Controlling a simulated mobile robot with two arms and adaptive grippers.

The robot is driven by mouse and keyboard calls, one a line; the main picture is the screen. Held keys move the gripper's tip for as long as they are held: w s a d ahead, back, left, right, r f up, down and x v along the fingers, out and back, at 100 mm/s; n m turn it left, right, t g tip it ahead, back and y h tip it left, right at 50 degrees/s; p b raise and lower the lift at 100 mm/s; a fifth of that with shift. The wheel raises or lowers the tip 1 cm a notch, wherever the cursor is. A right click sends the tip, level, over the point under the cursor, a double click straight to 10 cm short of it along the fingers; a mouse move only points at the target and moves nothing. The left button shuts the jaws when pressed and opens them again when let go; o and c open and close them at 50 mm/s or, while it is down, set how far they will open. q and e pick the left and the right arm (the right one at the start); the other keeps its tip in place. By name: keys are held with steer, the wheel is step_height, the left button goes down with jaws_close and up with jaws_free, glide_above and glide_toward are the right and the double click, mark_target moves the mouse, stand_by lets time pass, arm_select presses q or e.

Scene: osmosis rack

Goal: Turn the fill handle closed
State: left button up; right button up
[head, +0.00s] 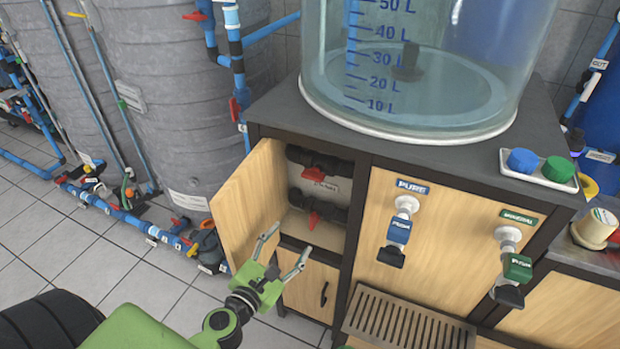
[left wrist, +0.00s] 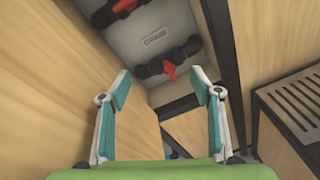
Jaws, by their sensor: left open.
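An open cabinet compartment holds two red valve handles on black pipe fittings. The upper red handle (head: 313,174) is at the top of the compartment and is cut by the top edge in the left wrist view (left wrist: 124,6). The lower red handle (head: 313,218) also shows in the left wrist view (left wrist: 169,71). A small label between them is too blurred to read, so I cannot tell which is the fill handle. My left gripper (head: 289,241) is open and empty in front of and below the lower handle, its fingers spread either side of that handle in the wrist view (left wrist: 160,76).
The open wooden door (head: 245,205) stands close left of my left gripper. A dark frame post (head: 354,230) bounds the compartment on the right. A metal drip grate (head: 400,325) juts out lower right. A clear tank (head: 420,90) stands on the cabinet top.

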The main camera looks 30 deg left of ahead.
mark_target(311, 178)
arm_select(q)
step_height(311, 178, up, 10)
steer(key=w+n+t, duration=0.1)
steer(key=n+t, duration=0.1)
steer(key=n, duration=0.3)
steer(key=w, duration=0.4)
steer(key=w+p, duration=0.1)
steer(key=w, duration=0.3)
steer(key=w+a+p, duration=0.1)
steer(key=w, duration=0.4)
steer(key=shift+f, duration=0.25)
steer(key=shift+a, duration=0.1)
arm_select(e)
steer(key=shift+w+d+r, duration=0.15)
steer(key=shift+d+r, duration=0.1)
steer(key=shift+r, duration=0.3)
steer(key=shift+w+d+r, duration=0.1)
steer(key=shift+d+r, duration=0.15)
steer(key=shift+r, duration=0.25)
arm_select(q)
steer(key=c, duration=1.1)
arm_select(e)
steer(key=shift+a, duration=0.2)
